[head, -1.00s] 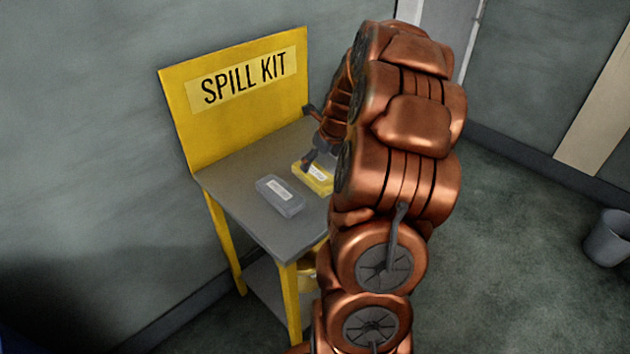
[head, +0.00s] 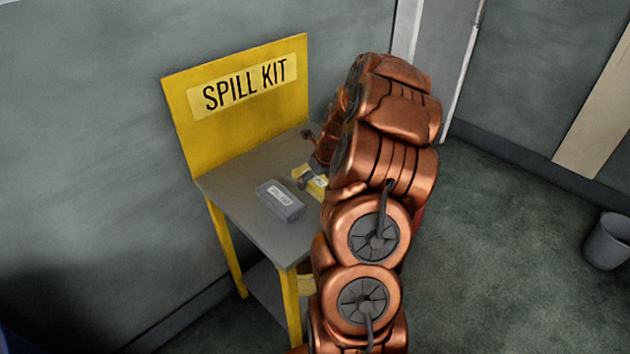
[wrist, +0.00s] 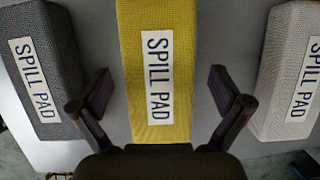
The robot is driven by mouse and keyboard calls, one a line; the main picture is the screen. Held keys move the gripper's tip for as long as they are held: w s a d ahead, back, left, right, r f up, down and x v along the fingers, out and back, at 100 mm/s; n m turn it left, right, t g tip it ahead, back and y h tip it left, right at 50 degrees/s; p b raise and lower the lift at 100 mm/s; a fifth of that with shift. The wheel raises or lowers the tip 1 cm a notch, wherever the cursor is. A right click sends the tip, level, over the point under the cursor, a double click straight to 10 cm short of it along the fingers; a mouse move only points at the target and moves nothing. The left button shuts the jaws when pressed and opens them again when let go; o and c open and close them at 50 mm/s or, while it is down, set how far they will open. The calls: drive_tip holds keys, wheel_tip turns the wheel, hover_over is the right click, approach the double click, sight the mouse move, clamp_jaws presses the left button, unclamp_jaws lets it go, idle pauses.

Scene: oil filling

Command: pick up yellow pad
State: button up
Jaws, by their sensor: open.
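The yellow pad (wrist: 158,25) with a "SPILL PAD" label lies on the table, in the middle of the wrist view. It also shows in the head view (head: 311,180), partly hidden by my arm and gripper. My gripper (wrist: 160,88) is open, with one finger on each side of the yellow pad and a gap between each finger and the pad. In the head view a finger of my gripper (head: 305,158) shows close above the pad.
A dark grey spill pad (wrist: 40,60) lies left of the yellow one and also shows in the head view (head: 278,203). A white pad (wrist: 290,80) lies to the right. The grey table (head: 235,190) has a yellow "SPILL KIT" back panel (head: 240,125). A bucket (head: 608,243) stands far right.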

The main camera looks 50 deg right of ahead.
drive_tip(key=shift+f, duration=0.1)
drive_tip(key=c, duration=1.2)
